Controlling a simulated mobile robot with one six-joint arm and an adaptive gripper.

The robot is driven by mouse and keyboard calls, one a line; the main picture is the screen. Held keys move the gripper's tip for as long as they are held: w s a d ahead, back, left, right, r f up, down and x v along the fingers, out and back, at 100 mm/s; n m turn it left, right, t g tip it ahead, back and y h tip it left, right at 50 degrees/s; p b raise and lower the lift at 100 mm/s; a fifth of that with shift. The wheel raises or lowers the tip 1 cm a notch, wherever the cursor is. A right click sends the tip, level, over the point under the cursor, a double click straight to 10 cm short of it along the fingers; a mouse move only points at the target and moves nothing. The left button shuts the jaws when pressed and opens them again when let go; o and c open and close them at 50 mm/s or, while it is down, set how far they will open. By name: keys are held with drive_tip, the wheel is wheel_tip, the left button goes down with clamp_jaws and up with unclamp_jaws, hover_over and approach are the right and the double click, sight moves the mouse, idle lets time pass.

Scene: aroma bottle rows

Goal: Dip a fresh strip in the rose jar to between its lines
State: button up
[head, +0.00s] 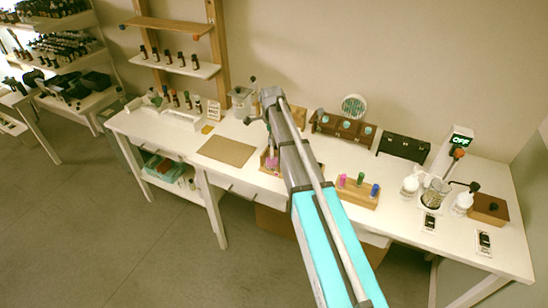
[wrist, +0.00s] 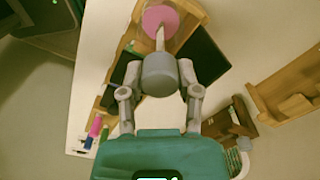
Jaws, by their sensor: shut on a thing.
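In the wrist view my gripper (wrist: 160,75) is shut on a grey cylindrical holder (wrist: 160,80). A narrow pale strip (wrist: 160,40) sticks out from it toward a round pink jar (wrist: 158,18), which I take as the rose jar. The strip's end overlaps the pink in the picture; I cannot tell how deep it is, and no lines on it can be made out. The jar is in a wooden stand (wrist: 192,18). In the head view pink shows at the jar (head: 271,165), beside my arm, which hides most of the gripper and stand.
A wooden block (head: 358,192) with pink, green and blue vials stands right of my arm. A brown mat (head: 226,150) lies to the left.

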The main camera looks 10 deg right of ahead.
drive_tip(key=shift+f+b, duration=0.55)
drive_tip(key=shift+f, duration=0.05)
idle(1.0)
drive_tip(key=shift+r, duration=0.15)
idle(0.8)
drive_tip(key=shift+r+p, duration=2.8)
drive_tip(key=shift+p, duration=0.15)
